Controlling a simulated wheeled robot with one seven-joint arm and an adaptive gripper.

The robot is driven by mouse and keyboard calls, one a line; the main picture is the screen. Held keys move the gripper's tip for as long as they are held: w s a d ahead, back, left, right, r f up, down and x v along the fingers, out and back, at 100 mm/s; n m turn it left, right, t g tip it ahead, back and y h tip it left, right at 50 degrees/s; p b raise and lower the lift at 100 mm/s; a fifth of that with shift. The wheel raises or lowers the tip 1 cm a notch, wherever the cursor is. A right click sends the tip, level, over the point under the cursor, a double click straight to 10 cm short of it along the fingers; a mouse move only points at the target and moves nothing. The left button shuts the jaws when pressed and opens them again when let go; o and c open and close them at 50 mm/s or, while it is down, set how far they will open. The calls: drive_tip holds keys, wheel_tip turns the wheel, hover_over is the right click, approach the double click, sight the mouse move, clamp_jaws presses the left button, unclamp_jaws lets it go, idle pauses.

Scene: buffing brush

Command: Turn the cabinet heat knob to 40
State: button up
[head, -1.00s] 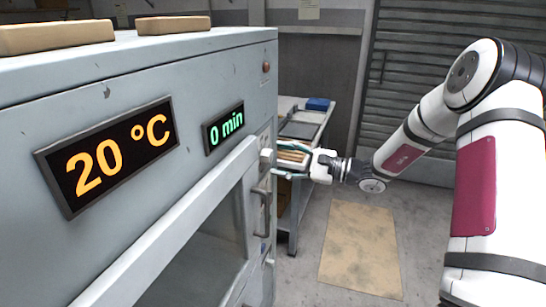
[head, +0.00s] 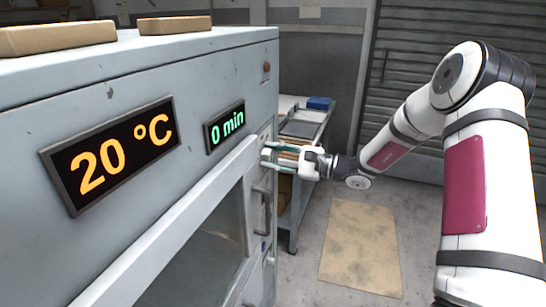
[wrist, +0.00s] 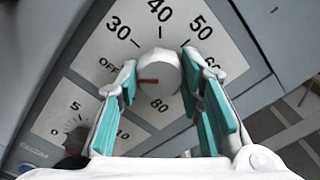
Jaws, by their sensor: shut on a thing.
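The heat knob (wrist: 157,75) is a round pale-grey dial with a red pointer mark, seen in the wrist view on a white plate (wrist: 92,50) marked OFF, 30, 40, 50, 60 and 80. Its red mark points left, close to the OFF label. My gripper (wrist: 159,78) has its teal-padded fingers on either side of the knob, shut on it. In the head view, my gripper (head: 268,157) is at the cabinet's (head: 215,85) right front edge, where the knob is mostly hidden. The orange display (head: 110,155) reads 20 °C.
A smaller timer dial (wrist: 76,135) with 0, 5 and 10 sits lower left in the wrist view. The green display (head: 224,128) reads 0 min. A door handle (head: 262,210) is below my gripper. A table (head: 305,125) stands behind; floor to the right is open.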

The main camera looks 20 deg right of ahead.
drive_tip(key=shift+m, duration=0.4)
drive_tip(key=m, duration=0.3)
drive_tip(key=shift+m+p, duration=0.3)
drive_tip(key=shift+p, duration=0.05)
drive_tip(key=m, duration=0.4)
drive_tip(key=shift+m, duration=0.3)
drive_tip(key=m, duration=0.4)
drive_tip(key=shift+m+p, duration=0.3)
drive_tip(key=shift+p, duration=0.05)
drive_tip(key=shift+m, duration=2.1)
drive_tip(key=o, duration=1.2)
drive_tip(key=shift+c, duration=0.2)
